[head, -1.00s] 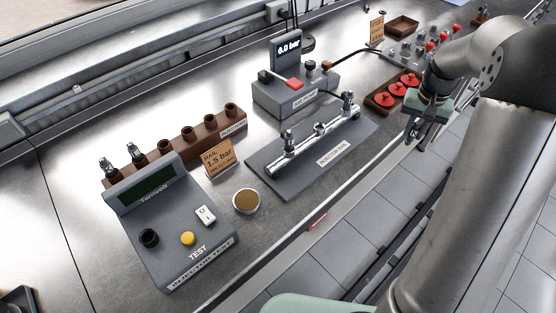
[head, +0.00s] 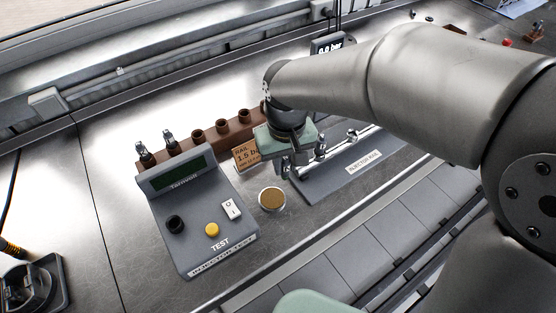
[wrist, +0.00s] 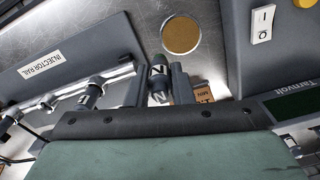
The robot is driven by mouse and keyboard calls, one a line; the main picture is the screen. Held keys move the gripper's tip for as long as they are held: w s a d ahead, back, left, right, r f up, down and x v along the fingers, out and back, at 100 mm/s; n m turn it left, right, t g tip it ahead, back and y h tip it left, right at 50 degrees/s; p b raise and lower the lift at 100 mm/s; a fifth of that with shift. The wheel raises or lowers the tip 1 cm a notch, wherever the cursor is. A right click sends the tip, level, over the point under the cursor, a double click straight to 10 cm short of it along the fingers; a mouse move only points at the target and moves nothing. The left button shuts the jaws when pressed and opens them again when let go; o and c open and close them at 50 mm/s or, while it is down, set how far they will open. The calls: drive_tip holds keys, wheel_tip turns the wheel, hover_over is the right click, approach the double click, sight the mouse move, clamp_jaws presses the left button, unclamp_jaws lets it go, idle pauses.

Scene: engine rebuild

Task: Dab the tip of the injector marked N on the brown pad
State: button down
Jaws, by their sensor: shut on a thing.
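My gripper (wrist: 158,86) is shut on an injector (wrist: 158,70), a dark, short body with a pale letter that reads like N in the wrist view. Its tip is hard to make out. The brown pad (head: 271,199) is a round brown disc in a pale-rimmed dish on the bench. It also shows in the wrist view (wrist: 181,35), a short way beyond the held injector, with a gap between them in the picture. In the head view my gripper (head: 288,167) is above and slightly right of the pad, and my arm partly hides it.
The injector test box (head: 205,225) stands left of the pad. A brown rack (head: 222,138) with two injectors is behind it, beside the orange rail card (head: 245,156). The injector rail's grey plate (head: 335,186) lies to the right. Bare bench lies in front of the pad.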

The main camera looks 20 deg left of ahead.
drive_tip(key=shift+s+a+f+b, duration=0.35)
drive_tip(key=shift+s+f+b, duration=0.1)
drive_tip(key=shift+f+b, duration=0.35)
drive_tip(key=shift+s+a+f+b, duration=0.3)
drive_tip(key=shift+s+f+b, duration=0.2)
drive_tip(key=shift+f+b, duration=0.25)
drive_tip(key=shift+s+a+f+b, duration=0.35)
drive_tip(key=shift+s+f+b, duration=0.1)
drive_tip(key=shift+f+b, duration=0.3)
drive_tip(key=shift+f+b, duration=0.3)
drive_tip(key=shift+f, duration=0.35)
idle(0.6)
wheel_tip(320, 180, up, 7)
drive_tip(key=p, duration=0.5)
idle(0.5)
